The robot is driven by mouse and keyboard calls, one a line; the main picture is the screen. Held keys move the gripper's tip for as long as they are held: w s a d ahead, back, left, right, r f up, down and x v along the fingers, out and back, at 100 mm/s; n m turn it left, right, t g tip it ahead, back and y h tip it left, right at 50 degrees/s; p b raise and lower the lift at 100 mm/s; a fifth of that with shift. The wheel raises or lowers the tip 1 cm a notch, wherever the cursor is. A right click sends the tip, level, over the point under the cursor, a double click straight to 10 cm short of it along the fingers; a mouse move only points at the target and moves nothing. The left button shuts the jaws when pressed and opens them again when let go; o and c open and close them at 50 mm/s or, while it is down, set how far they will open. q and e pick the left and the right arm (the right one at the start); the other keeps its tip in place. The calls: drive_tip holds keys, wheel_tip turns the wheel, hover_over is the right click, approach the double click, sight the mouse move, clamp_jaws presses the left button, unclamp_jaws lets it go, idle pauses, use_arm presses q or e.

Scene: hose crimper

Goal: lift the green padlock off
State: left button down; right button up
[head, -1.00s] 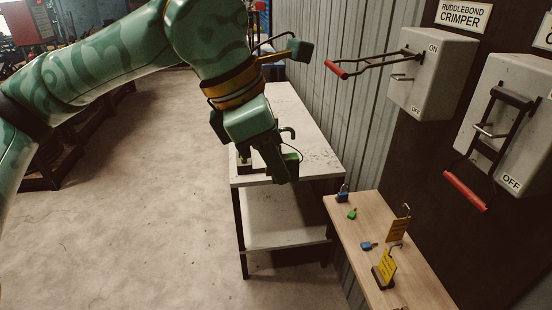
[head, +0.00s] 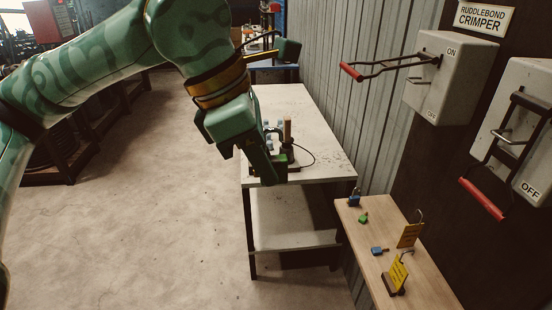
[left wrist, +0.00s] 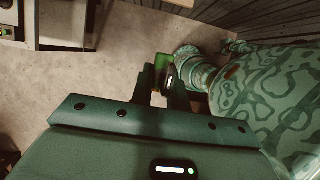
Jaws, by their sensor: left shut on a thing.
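My left gripper (head: 268,166) is shut on the green padlock (head: 283,158) and holds it in the air, in front of the white table as the head view sees it. The padlock is mostly hidden by the fingers. My right gripper is in neither view.
The far switch box (head: 450,75) has its red handle (head: 351,72) sticking out. A wooden shelf (head: 365,275) holds a blue padlock (head: 354,201), a green key (head: 363,218), a blue key (head: 377,250) and yellow tags (head: 409,236). The white table (head: 315,130) carries a dark device.

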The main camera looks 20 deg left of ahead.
use_arm(q)
drive_tip(key=shift+s+a, duration=0.45)
drive_tip(key=shift+a, duration=0.35)
drive_tip(key=shift+s+a, duration=0.4)
drive_tip(key=shift+a, duration=0.45)
drive_tip(key=shift+s+a, duration=0.45)
drive_tip(key=shift+a, duration=0.35)
